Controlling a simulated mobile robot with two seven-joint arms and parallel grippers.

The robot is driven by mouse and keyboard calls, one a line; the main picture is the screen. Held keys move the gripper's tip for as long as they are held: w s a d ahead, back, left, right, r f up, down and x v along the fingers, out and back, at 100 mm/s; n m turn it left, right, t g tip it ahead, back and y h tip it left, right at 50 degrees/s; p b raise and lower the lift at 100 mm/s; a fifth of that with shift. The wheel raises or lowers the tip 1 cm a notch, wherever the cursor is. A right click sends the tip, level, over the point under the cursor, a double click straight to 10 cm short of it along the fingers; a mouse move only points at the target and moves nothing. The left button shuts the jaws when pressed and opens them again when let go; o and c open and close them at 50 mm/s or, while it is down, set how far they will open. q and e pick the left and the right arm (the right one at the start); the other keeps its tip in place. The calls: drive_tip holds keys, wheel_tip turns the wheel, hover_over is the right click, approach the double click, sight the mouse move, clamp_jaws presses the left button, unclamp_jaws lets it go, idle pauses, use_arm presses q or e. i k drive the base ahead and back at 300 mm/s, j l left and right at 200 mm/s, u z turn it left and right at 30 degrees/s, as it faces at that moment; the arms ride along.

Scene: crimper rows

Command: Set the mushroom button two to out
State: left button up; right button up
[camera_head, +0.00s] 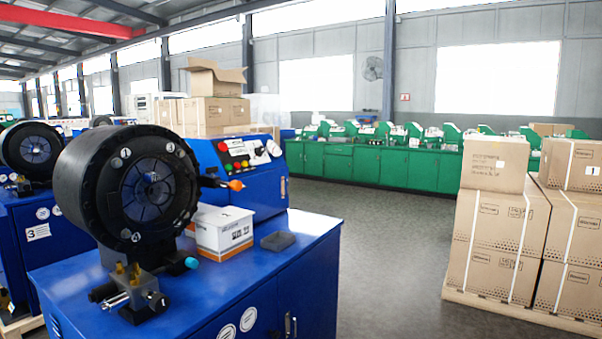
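A blue control box (250,180) stands behind the black round crimping head (128,185) on the nearest blue machine. An orange knob (236,185) sticks out below the panel on a black handle. Neither of my grippers is in view.
A white carton (221,232) and a dark grey block (278,241) sit on the blue machine top (315,222). Another blue machine (35,250) stands left. Stacked cartons (495,240) on a pallet stand right. Grey floor (385,270) is clear between.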

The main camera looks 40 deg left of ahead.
sight(223, 145)
drive_tip(key=i+u, duration=0.1)
drive_tip(key=i, duration=0.6)
drive_tip(key=i+l+u, duration=0.15)
drive_tip(key=i, duration=0.55)
drive_tip(key=i+l+u, duration=0.2)
drive_tip(key=i+u, duration=0.25)
drive_tip(key=i+l+u, duration=0.4)
drive_tip(key=i+j, duration=0.05)
